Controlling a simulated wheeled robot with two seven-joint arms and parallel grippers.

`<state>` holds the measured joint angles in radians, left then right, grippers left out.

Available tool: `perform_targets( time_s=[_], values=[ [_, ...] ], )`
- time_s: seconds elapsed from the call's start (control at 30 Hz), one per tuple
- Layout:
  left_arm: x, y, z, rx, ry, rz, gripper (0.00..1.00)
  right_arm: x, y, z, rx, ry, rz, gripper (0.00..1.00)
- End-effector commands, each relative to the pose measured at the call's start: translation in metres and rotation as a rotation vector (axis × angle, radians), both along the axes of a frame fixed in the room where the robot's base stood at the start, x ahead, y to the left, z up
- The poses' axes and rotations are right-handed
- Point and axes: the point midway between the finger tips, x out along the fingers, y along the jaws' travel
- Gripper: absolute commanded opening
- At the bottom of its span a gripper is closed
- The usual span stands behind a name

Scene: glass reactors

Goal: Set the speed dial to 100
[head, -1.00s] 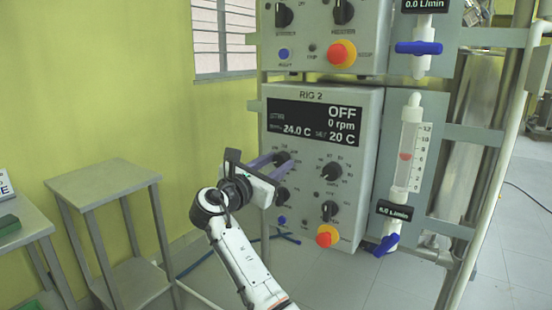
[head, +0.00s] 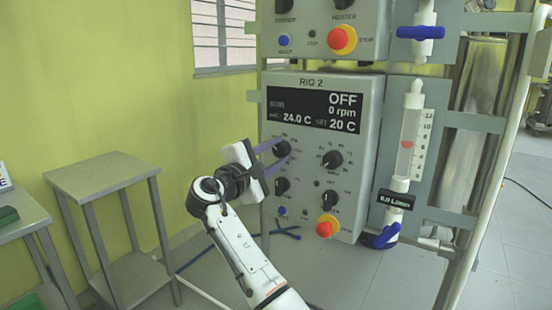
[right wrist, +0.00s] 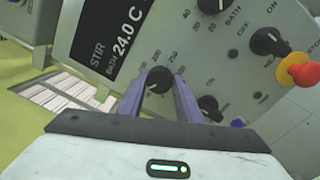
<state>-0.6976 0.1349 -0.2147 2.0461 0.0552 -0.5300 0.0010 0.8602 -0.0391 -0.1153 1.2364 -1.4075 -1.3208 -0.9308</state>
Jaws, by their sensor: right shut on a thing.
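The speed dial (head: 281,148) is the black knob at the upper left of the RIG 2 panel (head: 368,110), below the display (head: 315,115). My right gripper (head: 279,152) reaches the panel from the left, and its two purple fingers are shut on the dial, one above and one below. In the right wrist view the dial (right wrist: 158,80) sits between the fingertips, with a printed number scale around it. Its exact pointer setting is too small to tell. My left gripper is out of view.
Another dial (head: 331,159) sits to the right, and a lower-left knob (head: 282,186) is close under the fingers. A red-and-yellow stop button (head: 327,227) is at the panel's bottom. A flow meter (head: 408,140) with a blue valve stands right. A metal stand (head: 100,172) is at left.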

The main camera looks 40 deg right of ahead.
Motion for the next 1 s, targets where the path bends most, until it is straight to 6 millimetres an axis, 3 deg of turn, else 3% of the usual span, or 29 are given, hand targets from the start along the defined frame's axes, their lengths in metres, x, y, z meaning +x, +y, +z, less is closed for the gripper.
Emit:
perform_targets(
  time_s=[0.13, 0.4, 0.93, 0.97, 1.0],
  values=[
    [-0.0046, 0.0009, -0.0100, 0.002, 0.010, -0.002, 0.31, -0.0002, 0.0002, -0.0027, 0.034, -0.081, -0.001, 0.09],
    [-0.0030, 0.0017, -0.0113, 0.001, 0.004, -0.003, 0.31, -0.0001, 0.0003, -0.0017, 0.071, -0.168, -0.001, 0.09],
    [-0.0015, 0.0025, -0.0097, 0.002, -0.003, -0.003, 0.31, -0.0002, 0.0003, -0.0014, 0.080, -0.189, -0.002, 0.09],
    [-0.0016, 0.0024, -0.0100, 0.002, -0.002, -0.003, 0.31, -0.0003, 0.0003, -0.0014, 0.080, -0.189, -0.002, 0.33],
    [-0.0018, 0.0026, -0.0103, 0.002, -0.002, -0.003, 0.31, -0.0002, 0.0003, -0.0014, 0.080, -0.189, -0.002, 0.40]
  ],
)
